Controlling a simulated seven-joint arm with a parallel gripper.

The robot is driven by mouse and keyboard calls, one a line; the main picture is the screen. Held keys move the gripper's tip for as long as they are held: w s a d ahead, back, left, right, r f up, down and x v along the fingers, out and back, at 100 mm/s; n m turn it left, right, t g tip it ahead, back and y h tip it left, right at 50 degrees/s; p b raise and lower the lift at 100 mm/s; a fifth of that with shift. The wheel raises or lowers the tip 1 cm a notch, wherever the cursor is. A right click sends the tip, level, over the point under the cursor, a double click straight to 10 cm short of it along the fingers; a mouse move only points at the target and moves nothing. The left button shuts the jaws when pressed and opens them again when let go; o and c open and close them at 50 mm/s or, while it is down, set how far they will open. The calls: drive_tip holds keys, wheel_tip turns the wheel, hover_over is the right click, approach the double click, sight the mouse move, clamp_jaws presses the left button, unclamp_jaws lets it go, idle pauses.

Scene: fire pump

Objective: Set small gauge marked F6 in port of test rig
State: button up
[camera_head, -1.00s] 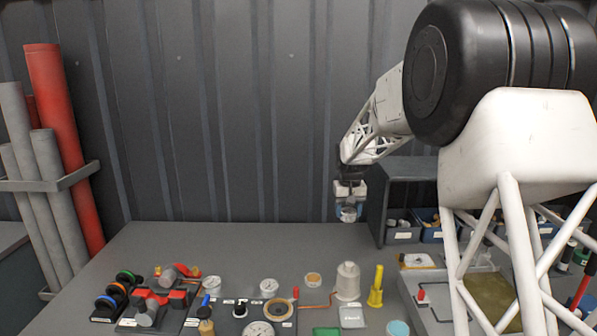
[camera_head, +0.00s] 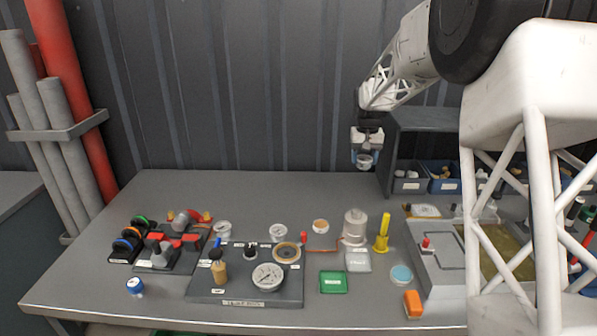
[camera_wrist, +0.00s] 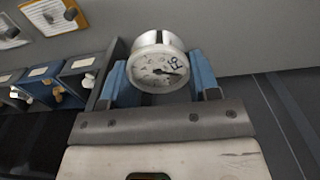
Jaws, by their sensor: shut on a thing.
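My gripper (camera_head: 366,163) is shut on a small round gauge and holds it in the air over the back right of the table. In the wrist view the small gauge (camera_wrist: 160,68) is between the blue fingers, its white dial facing the camera with a handwritten mark that looks like F6. The test rig seems to be the dark grey board (camera_head: 205,288) on the front middle of the table, well left of and below my gripper. It carries a large gauge (camera_head: 267,277), a brass-coloured ring (camera_head: 286,252) and a black knob (camera_head: 250,250). I cannot tell which opening is the port.
Two other small gauges (camera_head: 278,232) (camera_head: 222,228) stand behind the board. A whitish cylinder (camera_head: 355,227) and a yellow cone-like piece (camera_head: 382,232) stand right of it. A grey shelf with bins (camera_head: 440,186) is beside my gripper. Valves (camera_head: 165,252) fill the left.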

drive_tip(key=shift+s+a, duration=0.4)
drive_tip(key=s+a+f+n, duration=0.1)
drive_tip(key=s+a, duration=0.4)
drive_tip(key=s, duration=0.8)
drive_tip(key=s+a+f+n, duration=0.2)
drive_tip(key=s+a, duration=0.4)
drive_tip(key=s, duration=0.7)
drive_tip(key=s+a+f+n, duration=0.1)
drive_tip(key=s+a+f, duration=0.3)
drive_tip(key=s, duration=0.9)
drive_tip(key=shift+a+n, duration=0.3)
drive_tip(key=shift+a, duration=0.85)
drive_tip(key=shift+w+f, duration=0.1)
drive_tip(key=shift+w, duration=0.1)
drive_tip(key=w+a, duration=0.2)
drive_tip(key=w, duration=0.3)
drive_tip(key=w+a+f, duration=0.1)
drive_tip(key=w, duration=0.4)
drive_tip(key=w+a, duration=0.2)
drive_tip(key=w, duration=0.2)
drive_tip(key=shift+w+a+f, duration=0.25)
drive_tip(key=shift+w+a, duration=0.1)
drive_tip(key=shift+w, duration=0.05)
drive_tip(key=shift+f, duration=0.1)
